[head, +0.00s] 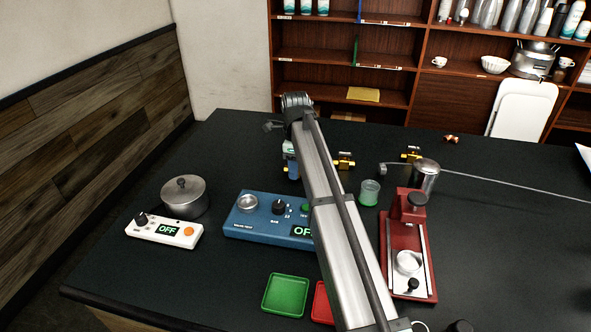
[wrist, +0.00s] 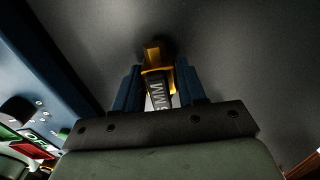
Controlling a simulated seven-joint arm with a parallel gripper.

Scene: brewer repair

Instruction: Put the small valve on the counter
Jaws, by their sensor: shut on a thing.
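My gripper (head: 290,165) is over the black counter (head: 230,145), behind the blue box. In the wrist view my gripper (wrist: 158,88) has its blue fingers shut on a brass-coloured valve (wrist: 152,55) with a dark body and a label ending in "MM". The label's number is unclear, so I cannot tell its size. The valve's brass end points at the dark counter, with a dark shadow beside it; whether it touches is unclear. In the head view my arm hides most of it.
The blue control box (head: 262,225) stands close to my gripper. A metal pot (head: 184,196), a white scale-like box (head: 165,229), a green cup (head: 369,192), a red machine (head: 408,243) and a green tray (head: 286,294) are also on the counter. The back left of the counter is clear.

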